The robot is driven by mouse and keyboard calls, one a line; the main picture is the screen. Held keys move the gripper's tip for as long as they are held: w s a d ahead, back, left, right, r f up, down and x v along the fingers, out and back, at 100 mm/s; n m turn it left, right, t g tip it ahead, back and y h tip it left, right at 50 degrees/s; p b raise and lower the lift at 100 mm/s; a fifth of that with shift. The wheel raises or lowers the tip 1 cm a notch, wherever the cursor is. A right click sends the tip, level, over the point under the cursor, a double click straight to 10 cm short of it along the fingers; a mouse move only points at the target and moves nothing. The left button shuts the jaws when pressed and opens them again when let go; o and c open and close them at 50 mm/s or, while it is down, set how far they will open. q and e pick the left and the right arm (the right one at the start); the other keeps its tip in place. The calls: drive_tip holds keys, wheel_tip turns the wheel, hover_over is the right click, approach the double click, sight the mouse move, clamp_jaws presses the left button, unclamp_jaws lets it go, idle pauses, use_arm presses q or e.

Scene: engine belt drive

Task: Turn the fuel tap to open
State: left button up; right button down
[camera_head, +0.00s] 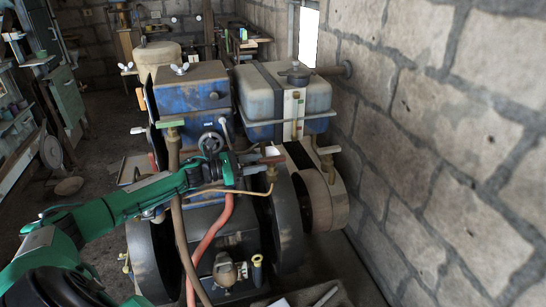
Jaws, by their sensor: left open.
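The engine stands in the middle, with a pale-topped, blue-based tank (256,98) strapped on its right side. A small brass fitting (271,176), which looks like the fuel tap, sits below this tank at the end of a thin tan pipe (230,190). Its lever cannot be told clearly. My green left arm comes in from the left, and my left gripper (272,160) is open with its fingers pointing right, close above the brass fitting. I cannot tell whether they touch. Another brass fitting (328,152) hangs under the tank's right side. My right gripper is not in view.
A blue radiator-like box (192,92) stands left of the tank. A red hose (211,245) and a brown pipe (184,240) run down the front. A dark flywheel (287,220) and a tan pulley (316,200) are below. A stone wall (440,130) closes the right side.

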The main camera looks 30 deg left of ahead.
sight(285, 158)
use_arm(q)
drive_tip(key=p+x, duration=0.2)
drive_tip(key=x, duration=0.2)
drive_tip(key=shift+w+d+r, duration=0.15)
drive_tip(key=shift+r, duration=0.05)
drive_tip(key=shift+w+d+f, duration=0.2)
drive_tip(key=shift+w+d, duration=0.25)
drive_tip(key=shift+w, duration=0.1)
clamp_jaws()
